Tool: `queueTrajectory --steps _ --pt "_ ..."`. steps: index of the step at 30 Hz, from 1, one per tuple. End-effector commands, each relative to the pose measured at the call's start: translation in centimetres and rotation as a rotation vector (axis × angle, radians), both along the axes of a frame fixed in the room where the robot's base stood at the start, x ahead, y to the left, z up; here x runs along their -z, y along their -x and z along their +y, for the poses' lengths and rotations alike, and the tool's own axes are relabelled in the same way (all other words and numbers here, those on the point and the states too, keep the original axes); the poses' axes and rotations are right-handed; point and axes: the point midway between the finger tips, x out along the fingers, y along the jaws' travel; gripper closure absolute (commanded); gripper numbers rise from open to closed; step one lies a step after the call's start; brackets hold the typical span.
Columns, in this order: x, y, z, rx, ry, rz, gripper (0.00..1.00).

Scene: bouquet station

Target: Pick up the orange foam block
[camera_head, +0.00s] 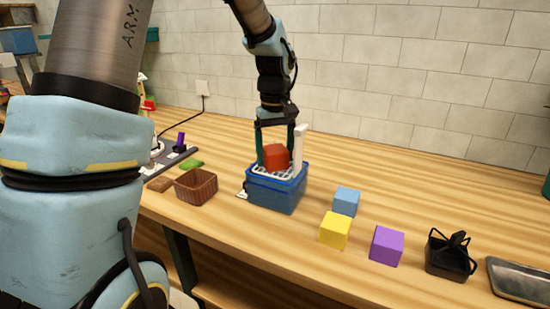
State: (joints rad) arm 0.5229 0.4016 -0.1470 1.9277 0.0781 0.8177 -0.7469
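The orange foam block (276,157), a reddish-orange cube, is at the top of a blue crate (277,194) with a white grid top. It appears to rest on the grid, though its base is partly hard to make out. My gripper (276,146) points down from above. Its two teal fingers are on either side of the block, one left and one right, very close to its sides. I cannot tell whether they press on it.
A white upright piece (299,150) stands at the crate's right. A brown basket (196,186) is to the left. Blue (346,201), yellow (335,230) and purple (386,245) blocks, a black holder (449,258) and a metal tray (520,280) are to the right.

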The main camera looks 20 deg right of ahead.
Motion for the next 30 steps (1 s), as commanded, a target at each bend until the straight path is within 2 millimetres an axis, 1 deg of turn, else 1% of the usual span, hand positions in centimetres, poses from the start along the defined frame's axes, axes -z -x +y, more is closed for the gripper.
queueTrajectory --steps 1,2,18,19,20,21,26,30 --pt "-0.02 0.0 -0.01 0.0 0.0 0.0 0.24" --pt "-0.02 -0.01 0.0 0.0 0.0 0.0 0.27" --pt "-0.05 -0.01 -0.01 0.0 0.0 0.0 0.88" --pt "-0.05 -0.01 -0.01 0.0 0.0 0.0 0.91" --pt "-0.08 -0.02 -0.02 0.0 0.001 -0.001 0.92" --pt "-0.08 -0.02 -0.02 0.0 0.001 -0.001 0.99" --pt "-0.09 -0.02 -0.02 0.0 0.001 -0.001 1.0" --pt "-0.53 -0.06 -0.04 0.0 0.001 -0.002 1.0"
